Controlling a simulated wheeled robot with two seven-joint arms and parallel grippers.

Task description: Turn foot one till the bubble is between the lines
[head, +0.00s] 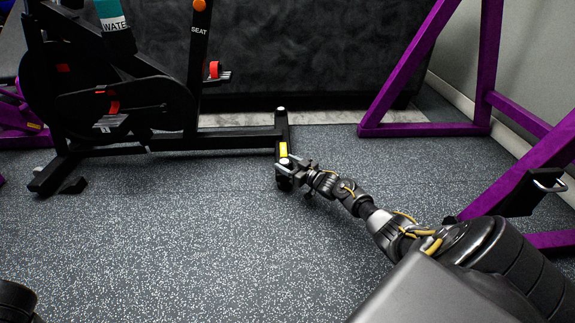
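A black exercise bike stands on the speckled floor, its rear crossbar (282,128) running toward me. A small yellow level (283,149) sits on the near end of this crossbar. Its bubble and lines are too small to make out. My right gripper (287,171) is at that near end, just below the level, with its fingers by the foot there. The foot is mostly hidden by the fingers. I cannot tell whether they are closed on it or only around it. My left gripper is not in view.
A purple steel frame (425,130) stands on the right, near the wall. A dark padded panel (310,50) is behind the bike. The bike's front crossbar (55,175) is at the left. The floor (180,240) in front of the bike is clear.

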